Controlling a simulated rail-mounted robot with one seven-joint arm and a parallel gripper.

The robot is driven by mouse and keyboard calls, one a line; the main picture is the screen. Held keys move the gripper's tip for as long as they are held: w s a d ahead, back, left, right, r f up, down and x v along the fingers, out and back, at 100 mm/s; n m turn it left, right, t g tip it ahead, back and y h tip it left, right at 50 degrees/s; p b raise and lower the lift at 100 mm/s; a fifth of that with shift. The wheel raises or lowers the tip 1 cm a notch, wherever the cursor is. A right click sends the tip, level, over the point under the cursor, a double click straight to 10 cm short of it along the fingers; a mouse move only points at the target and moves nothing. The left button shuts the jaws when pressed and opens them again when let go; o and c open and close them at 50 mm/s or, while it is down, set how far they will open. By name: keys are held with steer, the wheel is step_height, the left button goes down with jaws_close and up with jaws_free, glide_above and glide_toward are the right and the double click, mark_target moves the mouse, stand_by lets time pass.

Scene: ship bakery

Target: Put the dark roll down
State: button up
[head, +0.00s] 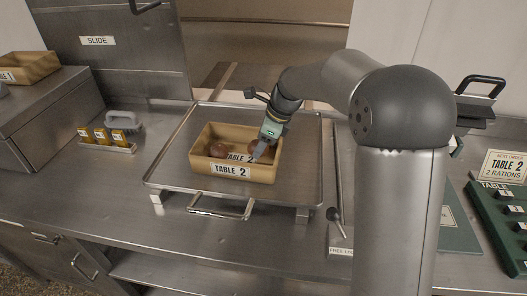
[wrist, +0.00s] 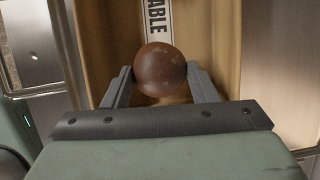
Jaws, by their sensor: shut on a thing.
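The dark roll (wrist: 160,70) is brown and round and sits between the two fingers of my gripper (wrist: 161,84) in the wrist view. In the head view my gripper (head: 259,150) reaches down into the right part of a tan box (head: 206,168) marked "TABLE 2", and the held roll is partly hidden by the fingers. I cannot tell whether the roll touches the box floor. A "TABLE 2" label (head: 238,158) also shows inside the box.
The box stands on a raised metal tray (head: 302,160) with a front handle (head: 220,207). A "TABLE 2, 2 RATIONS" sign (head: 504,166) and a green board (head: 490,215) are at right.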

mark_target(264, 153)
steer(key=shift+d+f, duration=0.15)
steer(key=shift+f, duration=0.8)
steer(key=shift+d+f, duration=0.15)
steer(key=shift+f, duration=0.75)
steer(key=shift+f, duration=0.1)
steer(key=o, duration=1)
steer(key=shift+c, duration=0.2)
steer(key=w+v, duration=0.1)
steer(key=v, duration=1.1)
steer(key=shift+s, duration=0.45)
